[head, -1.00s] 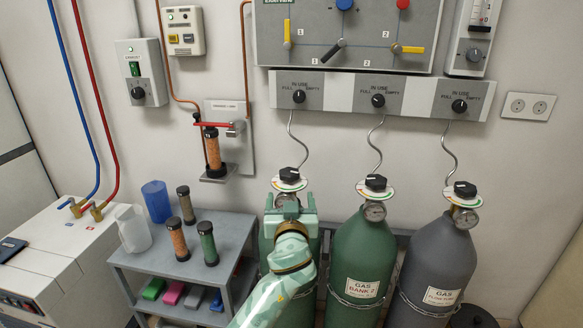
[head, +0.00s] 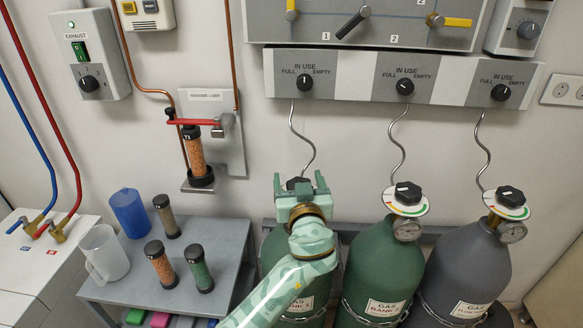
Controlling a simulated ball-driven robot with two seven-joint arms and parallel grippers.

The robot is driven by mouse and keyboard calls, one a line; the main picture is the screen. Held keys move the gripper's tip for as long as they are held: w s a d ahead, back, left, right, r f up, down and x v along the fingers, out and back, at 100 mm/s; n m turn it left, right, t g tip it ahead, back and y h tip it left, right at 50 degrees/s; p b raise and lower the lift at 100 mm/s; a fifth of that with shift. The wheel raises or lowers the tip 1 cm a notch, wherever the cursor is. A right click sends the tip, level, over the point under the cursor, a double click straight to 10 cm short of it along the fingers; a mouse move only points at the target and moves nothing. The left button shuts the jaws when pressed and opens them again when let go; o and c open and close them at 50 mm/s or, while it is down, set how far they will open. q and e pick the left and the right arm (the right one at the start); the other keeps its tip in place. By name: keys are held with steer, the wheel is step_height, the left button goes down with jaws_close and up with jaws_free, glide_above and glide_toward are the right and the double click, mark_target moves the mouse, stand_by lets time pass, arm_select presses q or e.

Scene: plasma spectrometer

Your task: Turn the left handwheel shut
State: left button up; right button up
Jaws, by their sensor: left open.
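The left handwheel (head: 298,183) is a black knob on top of the left green gas cylinder (head: 272,250). Its coloured dial and the gauge below it are hidden behind my gripper. My left gripper (head: 299,183) is open, with one finger on each side of the handwheel in the head view. I cannot tell whether the fingers touch it. My left arm covers much of the cylinder's front. My right gripper is out of view.
The middle green cylinder (head: 383,265) and the grey cylinder (head: 466,265) stand to the right with their own handwheels. A bent tube rises behind the left handwheel to the panel (head: 350,80). A grey cart (head: 215,235) with columns and jugs stands left.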

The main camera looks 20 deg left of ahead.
arm_select(q)
steer(key=shift+w, duration=0.15)
steer(key=c, duration=1)
